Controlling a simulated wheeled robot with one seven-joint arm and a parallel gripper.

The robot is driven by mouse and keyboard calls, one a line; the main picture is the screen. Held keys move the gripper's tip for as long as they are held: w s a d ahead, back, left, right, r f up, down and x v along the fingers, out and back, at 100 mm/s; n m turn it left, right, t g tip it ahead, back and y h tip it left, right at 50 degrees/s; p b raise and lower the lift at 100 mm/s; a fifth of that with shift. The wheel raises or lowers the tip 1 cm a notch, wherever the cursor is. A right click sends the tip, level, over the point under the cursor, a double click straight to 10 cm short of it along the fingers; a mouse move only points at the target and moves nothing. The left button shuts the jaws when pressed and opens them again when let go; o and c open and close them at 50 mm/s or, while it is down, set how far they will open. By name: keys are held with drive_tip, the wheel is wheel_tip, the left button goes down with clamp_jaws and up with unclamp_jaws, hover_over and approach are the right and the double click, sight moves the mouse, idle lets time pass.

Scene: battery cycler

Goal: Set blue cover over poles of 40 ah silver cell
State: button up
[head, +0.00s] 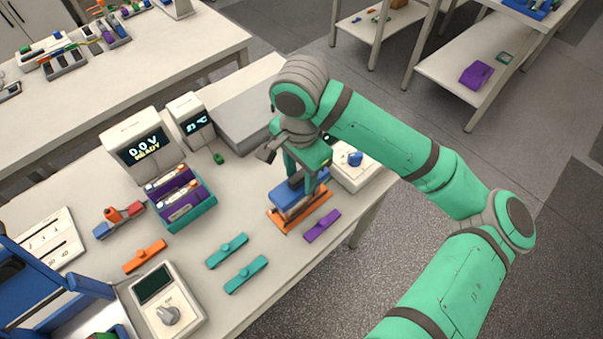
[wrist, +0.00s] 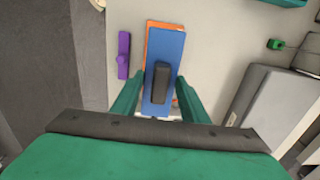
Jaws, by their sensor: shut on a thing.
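The blue cover (head: 291,197) is a flat plate with a dark raised grip (wrist: 160,82), seen from above in the wrist view. My gripper (wrist: 160,77) is shut on it, with one finger on each side. In the head view my gripper (head: 304,182) holds it directly above an orange base (head: 299,218), which also shows past the cover's far edge in the wrist view (wrist: 165,24). I cannot tell whether the cover touches what is under it. The 40 ah silver cell and its poles cannot be made out; the cover and gripper hide the base's middle.
A purple bar (head: 322,226) lies right of the orange base. Two teal bars (head: 227,250) and an orange bar (head: 144,257) lie in front. A grey box (head: 243,118) is behind.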

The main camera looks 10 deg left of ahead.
drive_tip(key=o, duration=1.2)
wheel_tip(320, 180, up, 11)
drive_tip(key=shift+f, duration=0.15)
idle(0.3)
